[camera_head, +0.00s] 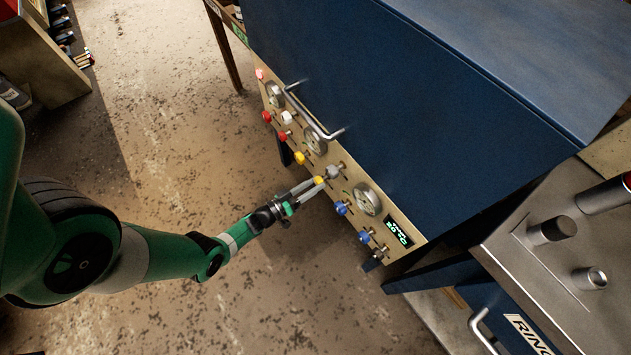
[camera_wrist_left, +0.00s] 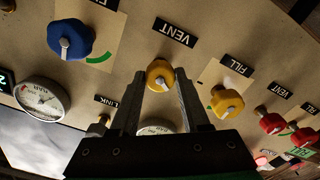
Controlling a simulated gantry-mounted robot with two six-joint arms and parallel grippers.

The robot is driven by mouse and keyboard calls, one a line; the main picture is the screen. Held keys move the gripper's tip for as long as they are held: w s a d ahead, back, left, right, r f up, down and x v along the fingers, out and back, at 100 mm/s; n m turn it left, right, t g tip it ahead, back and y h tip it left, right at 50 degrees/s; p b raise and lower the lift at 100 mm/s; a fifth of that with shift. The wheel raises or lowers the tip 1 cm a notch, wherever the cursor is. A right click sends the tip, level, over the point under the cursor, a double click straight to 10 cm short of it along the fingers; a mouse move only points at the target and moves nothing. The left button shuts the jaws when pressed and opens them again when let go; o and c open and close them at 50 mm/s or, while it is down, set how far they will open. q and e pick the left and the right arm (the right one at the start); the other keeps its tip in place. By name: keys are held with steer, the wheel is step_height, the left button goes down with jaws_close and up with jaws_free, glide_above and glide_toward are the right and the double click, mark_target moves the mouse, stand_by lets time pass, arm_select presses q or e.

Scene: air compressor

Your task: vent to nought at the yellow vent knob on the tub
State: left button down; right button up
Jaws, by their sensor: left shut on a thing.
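The yellow vent knob (camera_head: 319,180) sits on the beige panel (camera_head: 408,241) of the blue cabinet. In the left wrist view the yellow vent knob (camera_wrist_left: 160,73) lies between my fingertips, beside an upside-down VENT label. Its grey pointer faces down the picture. My left gripper (camera_head: 315,183) is shut on this knob; it also shows in the left wrist view (camera_wrist_left: 160,82). A second yellow knob (camera_wrist_left: 227,103), beside a FILL label, stands to the right of the fingers, apart from them. My right gripper is in neither view.
Blue knobs (camera_head: 343,208) and red knobs (camera_head: 267,117) line the panel, with a grey knob (camera_head: 333,172) close to the gripper. Round gauges (camera_head: 367,198) and a metal handle (camera_head: 315,115) are near. A dark display (camera_head: 398,232) shows green characters. The floor in front is clear.

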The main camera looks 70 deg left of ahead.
arm_select(q)
steer(key=c, duration=0.5)
jaws_free()
steer(key=shift+n, duration=0.3)
steer(key=p+v, duration=0.1)
steer(key=v, duration=0.5)
